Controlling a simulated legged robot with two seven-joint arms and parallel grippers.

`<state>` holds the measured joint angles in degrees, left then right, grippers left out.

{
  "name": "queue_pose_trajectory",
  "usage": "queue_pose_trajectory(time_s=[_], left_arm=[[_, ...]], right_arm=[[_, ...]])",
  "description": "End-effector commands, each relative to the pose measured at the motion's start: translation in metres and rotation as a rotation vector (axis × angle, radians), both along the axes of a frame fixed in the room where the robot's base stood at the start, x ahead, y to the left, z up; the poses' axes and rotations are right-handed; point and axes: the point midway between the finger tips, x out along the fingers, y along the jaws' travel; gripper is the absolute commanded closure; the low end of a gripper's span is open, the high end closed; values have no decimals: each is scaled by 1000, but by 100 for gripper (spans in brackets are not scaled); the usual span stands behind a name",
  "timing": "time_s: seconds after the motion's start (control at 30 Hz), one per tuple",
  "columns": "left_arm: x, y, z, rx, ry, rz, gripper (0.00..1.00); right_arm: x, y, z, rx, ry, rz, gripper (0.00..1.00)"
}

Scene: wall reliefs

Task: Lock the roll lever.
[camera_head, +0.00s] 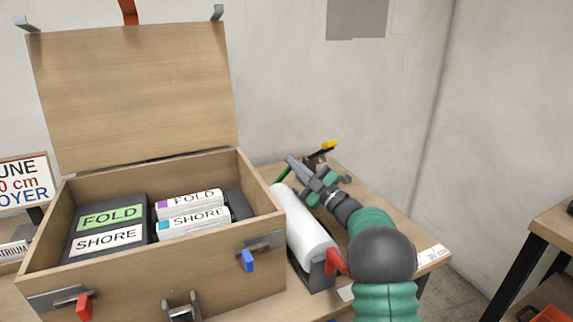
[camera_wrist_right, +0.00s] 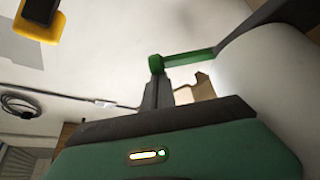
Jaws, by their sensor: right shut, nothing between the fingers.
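A white roll (camera_head: 304,222) lies in a dark holder on the bench, to the right of the open wooden box. A green lever (camera_head: 283,171) shows at the roll's far end, and a red lever (camera_head: 336,262) at its near end. My right gripper (camera_head: 293,163) is shut and empty by the far end, close to the green lever. In the right wrist view the green lever (camera_wrist_right: 186,59) runs beside the white roll (camera_wrist_right: 272,78), its rounded end at my fingertips (camera_wrist_right: 156,78). I cannot tell whether they touch. My left gripper is not in view.
The wooden box (camera_head: 262,225) has its lid up and holds labelled blocks. A blue latch (camera_head: 248,261) and a red latch (camera_head: 84,307) are on its front. A yellow-ended part (camera_head: 329,146) stands behind my right gripper. Another table (camera_head: 556,222) is at the right.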

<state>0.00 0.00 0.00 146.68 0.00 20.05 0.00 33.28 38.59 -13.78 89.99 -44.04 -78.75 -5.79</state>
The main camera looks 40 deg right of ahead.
Motion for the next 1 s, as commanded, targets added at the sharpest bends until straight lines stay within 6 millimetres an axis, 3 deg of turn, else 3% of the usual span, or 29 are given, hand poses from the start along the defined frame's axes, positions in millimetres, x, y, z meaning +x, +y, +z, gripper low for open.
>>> queue_pose_trajectory(time_s=[0.5, 1.0], left_arm=[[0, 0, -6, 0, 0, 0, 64], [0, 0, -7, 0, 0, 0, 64]], right_arm=[[-5, -20, -21, 231, -55, 1, 100], [-5, -23, -26, 266, -57, -3, 100]])
